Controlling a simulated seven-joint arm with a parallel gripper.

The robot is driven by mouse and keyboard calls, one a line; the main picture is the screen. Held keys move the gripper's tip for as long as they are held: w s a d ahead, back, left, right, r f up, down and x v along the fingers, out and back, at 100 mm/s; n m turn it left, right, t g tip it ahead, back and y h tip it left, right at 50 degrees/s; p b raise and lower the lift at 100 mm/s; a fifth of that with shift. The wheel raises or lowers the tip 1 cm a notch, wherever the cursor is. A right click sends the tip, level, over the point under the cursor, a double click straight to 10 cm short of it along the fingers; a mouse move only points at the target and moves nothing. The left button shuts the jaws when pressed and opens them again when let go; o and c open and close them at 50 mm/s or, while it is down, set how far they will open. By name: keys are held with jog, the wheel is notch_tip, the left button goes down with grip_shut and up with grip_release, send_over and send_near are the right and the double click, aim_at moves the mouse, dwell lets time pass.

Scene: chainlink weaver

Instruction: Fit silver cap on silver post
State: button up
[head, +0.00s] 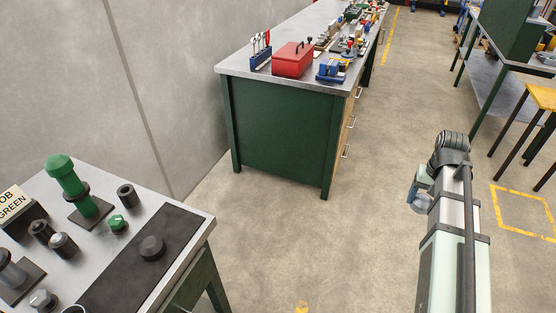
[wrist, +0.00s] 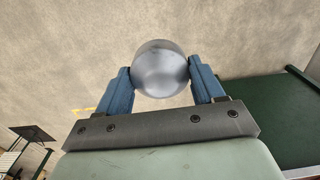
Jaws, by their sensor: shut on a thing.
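My gripper (wrist: 160,78) is shut on a round, smooth silver piece, apparently the silver cap (wrist: 160,64), held between two blue fingers in the wrist view. In the head view my gripper (head: 418,198) is at the right, over open floor and far from the near table; the held piece is hard to make out there.
The near table (head: 190,208) holds a green post (head: 68,178) with a dark collar, a green hex piece (head: 118,223), several dark round parts, a black mat (head: 135,262) and a sign (head: 14,203). A green workbench (head: 280,128) with tools stands behind. Floor between is clear.

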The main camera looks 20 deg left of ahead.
jog(key=w+a+r+n, duration=0.1)
jog(key=a+r+n, duration=0.2)
jog(key=a, duration=1.2)
jog(key=a+r+n, duration=0.2)
jog(key=a, duration=1.3)
jog(key=s+a+r+n, duration=0.2)
jog(key=s+a, duration=0.2)
jog(key=a, duration=0.5)
jog(key=s+a+r+n, duration=0.15)
jog(key=s+a, duration=0.25)
jog(key=a, duration=0.5)
jog(key=s+a+r+n, duration=0.2)
jog(key=s+a+r, duration=0.15)
jog(key=a, duration=0.55)
jog(key=s+a+r+n, duration=0.2)
jog(key=s+a, duration=0.9)
jog(key=s+a+r+n, duration=0.1)
jog(key=s+a+r, duration=0.3)
jog(key=s, duration=1)
jog(key=s+a+r+n, duration=0.2)
jog(key=s+a+r, duration=0.2)
jog(key=s+a, duration=0.6)
jog(key=s+a+r+n, duration=0.2)
jog(key=s+a+r, duration=0.2)
jog(key=s, duration=1.6)
jog(key=shift+a+n, duration=0.25)
jog(key=shift+a, duration=1.5)
jog(key=shift+s+f, duration=0.15)
jog(key=shift+s, duration=0.05)
jog(key=shift+f, duration=3.4)
